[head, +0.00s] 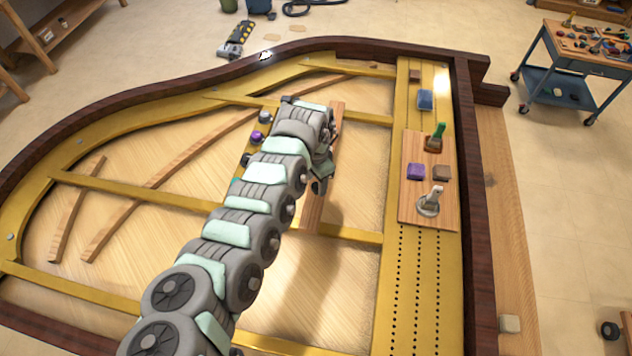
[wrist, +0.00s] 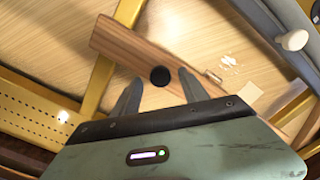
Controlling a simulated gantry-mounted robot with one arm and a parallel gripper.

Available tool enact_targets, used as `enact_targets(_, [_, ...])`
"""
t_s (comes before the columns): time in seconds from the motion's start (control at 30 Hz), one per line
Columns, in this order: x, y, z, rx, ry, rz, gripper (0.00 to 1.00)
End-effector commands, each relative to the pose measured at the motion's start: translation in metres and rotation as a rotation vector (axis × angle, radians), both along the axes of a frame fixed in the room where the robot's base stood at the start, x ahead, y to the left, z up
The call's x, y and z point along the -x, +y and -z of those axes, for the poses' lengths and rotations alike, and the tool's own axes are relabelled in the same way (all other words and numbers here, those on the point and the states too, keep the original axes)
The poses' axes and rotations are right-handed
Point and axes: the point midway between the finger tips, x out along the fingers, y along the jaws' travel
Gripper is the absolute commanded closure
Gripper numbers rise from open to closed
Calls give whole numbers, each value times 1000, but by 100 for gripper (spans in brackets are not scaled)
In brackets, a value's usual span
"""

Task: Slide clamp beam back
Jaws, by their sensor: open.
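The clamp beam is a brown wooden bar (head: 311,212) lying across the soundboard inside the piano frame, partly hidden by my arm in the head view. In the wrist view the beam (wrist: 118,42) runs diagonally, with a round black knob (wrist: 160,76) on its top. My gripper (wrist: 160,80) is open, with one finger on either side of the knob in that view. I cannot tell whether the fingers touch it. In the head view my gripper (head: 320,182) hangs over the beam.
Gold frame bars (head: 300,220) cross the soundboard around the beam. A blue block (head: 425,99) lies farther back. A dark rim (head: 478,230) borders the frame.

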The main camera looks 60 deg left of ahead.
Motion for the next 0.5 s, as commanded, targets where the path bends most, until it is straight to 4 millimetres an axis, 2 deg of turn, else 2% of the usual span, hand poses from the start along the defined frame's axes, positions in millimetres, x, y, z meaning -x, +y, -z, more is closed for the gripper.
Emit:
enact_targets(0.13, [0,0,10,0,1,0,48])
enact_targets(0.43, [0,0,13,-1,-1,0,48])
enact_targets(0.5, [0,0,13,-1,-1,0,54])
